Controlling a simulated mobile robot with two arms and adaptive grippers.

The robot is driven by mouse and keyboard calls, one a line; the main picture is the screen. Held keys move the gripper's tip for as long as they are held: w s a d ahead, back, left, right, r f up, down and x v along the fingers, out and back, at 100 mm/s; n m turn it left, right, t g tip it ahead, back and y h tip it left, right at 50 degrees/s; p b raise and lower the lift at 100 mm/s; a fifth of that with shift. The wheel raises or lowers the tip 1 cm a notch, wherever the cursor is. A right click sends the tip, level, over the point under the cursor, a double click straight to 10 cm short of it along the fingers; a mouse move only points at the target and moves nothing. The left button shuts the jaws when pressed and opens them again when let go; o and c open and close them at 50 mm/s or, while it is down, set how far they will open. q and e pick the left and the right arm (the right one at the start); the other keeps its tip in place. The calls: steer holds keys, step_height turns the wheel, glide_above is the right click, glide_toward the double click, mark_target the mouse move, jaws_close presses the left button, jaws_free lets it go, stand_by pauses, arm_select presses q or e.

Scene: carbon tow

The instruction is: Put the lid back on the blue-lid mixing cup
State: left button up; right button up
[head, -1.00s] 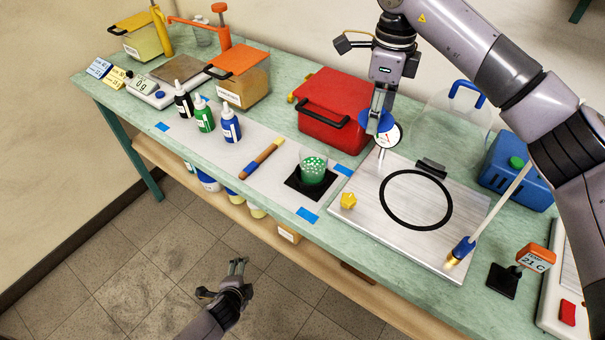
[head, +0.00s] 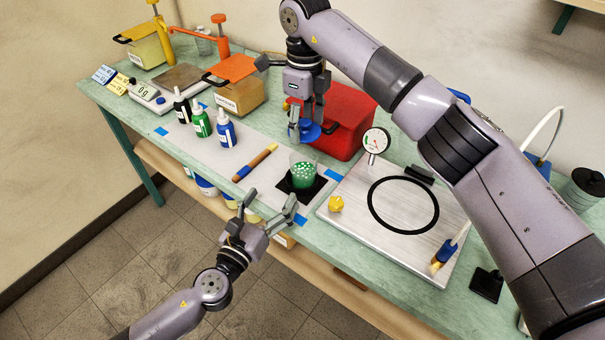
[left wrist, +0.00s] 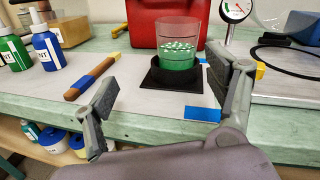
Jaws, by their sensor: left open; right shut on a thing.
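The mixing cup (head: 304,172) is clear with green, white-dotted contents and stands upright and uncovered on a black square pad (head: 306,189). It also shows in the left wrist view (left wrist: 178,48). My right gripper (head: 301,131) is shut on the blue lid (head: 311,130) and holds it above the cup, slightly behind it in the head view. My left gripper (head: 267,205) is open and empty, at the table's front edge before the cup. In the left wrist view its fingers (left wrist: 172,100) stand apart, with the cup beyond them.
A red box (head: 345,112) stands behind the cup. A brush-like stick (head: 255,162) and several bottles (head: 203,121) are to its left. A metal plate (head: 350,215) with a black ring (head: 403,228), yellow knob (head: 336,203) and dial gauge (head: 375,142) lies to the right.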

mark_target(298, 177)
arm_select(q)
steer(key=m, duration=0.1)
steer(key=d+m+h, duration=0.1)
steer(key=m, duration=0.1)
steer(key=shift+s+d+f+m+g, duration=0.1)
steer(key=shift+s+d+m+g, duration=0.2)
arm_select(e)
steer(key=shift+a, duration=0.1)
arm_select(q)
steer(key=shift+w, duration=0.15)
steer(key=x, duration=1.1)
steer(key=shift+w+d, duration=0.3)
steer(key=c, duration=1.8)
steer(key=shift+c, duration=0.2)
arm_select(e)
steer(key=shift+f, duration=2.5)
steer(key=shift+f, duration=0.9)
